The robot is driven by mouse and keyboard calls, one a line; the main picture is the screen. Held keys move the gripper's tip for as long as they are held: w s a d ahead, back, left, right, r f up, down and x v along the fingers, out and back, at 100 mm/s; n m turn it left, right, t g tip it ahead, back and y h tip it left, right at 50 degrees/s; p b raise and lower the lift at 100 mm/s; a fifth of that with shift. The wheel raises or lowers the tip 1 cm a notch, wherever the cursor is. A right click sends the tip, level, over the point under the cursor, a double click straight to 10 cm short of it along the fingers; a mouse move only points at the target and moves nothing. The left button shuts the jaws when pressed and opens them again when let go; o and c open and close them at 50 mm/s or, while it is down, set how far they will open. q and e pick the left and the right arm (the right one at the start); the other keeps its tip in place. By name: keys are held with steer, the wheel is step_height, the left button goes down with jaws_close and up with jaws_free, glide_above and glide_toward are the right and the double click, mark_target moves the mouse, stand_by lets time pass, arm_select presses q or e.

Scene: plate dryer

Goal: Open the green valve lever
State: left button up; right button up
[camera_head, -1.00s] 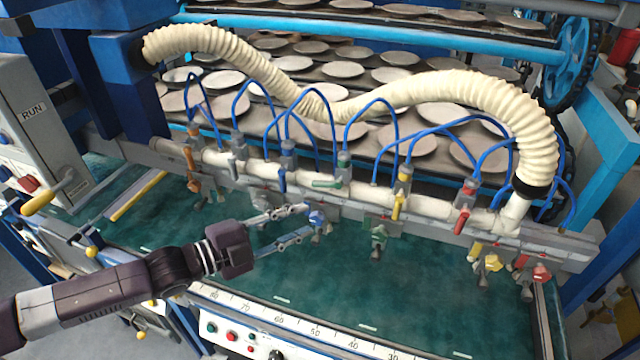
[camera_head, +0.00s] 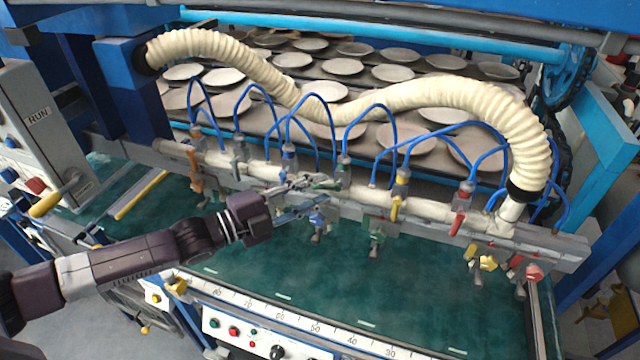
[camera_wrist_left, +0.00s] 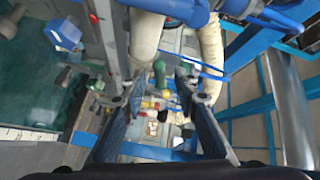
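The green valve lever (camera_head: 325,184) lies roughly level along the pale pipe, in the middle of the row of coloured levers. My left gripper (camera_head: 304,195) reaches in from the left, with its fingertips at or very near the lever's left end. I cannot tell from the head view whether they touch it. In the left wrist view a green part (camera_wrist_left: 159,72), which looks like this valve, shows between and beyond the fingertips. The two fingers (camera_wrist_left: 158,100) stand apart with nothing gripped between them. My right gripper is not in view.
A blue lower fitting (camera_head: 318,218) and a green lower fitting (camera_head: 377,233) hang below the rail. Yellow (camera_head: 396,208) and red (camera_head: 458,222) levers are to the right. Blue hoses (camera_head: 372,108) arch above the valves. The green bed in front is mostly clear.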

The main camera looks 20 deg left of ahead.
arm_select(q)
steer(key=shift+w+d, duration=0.45)
steer(key=shift+c, duration=0.3)
jaws_close()
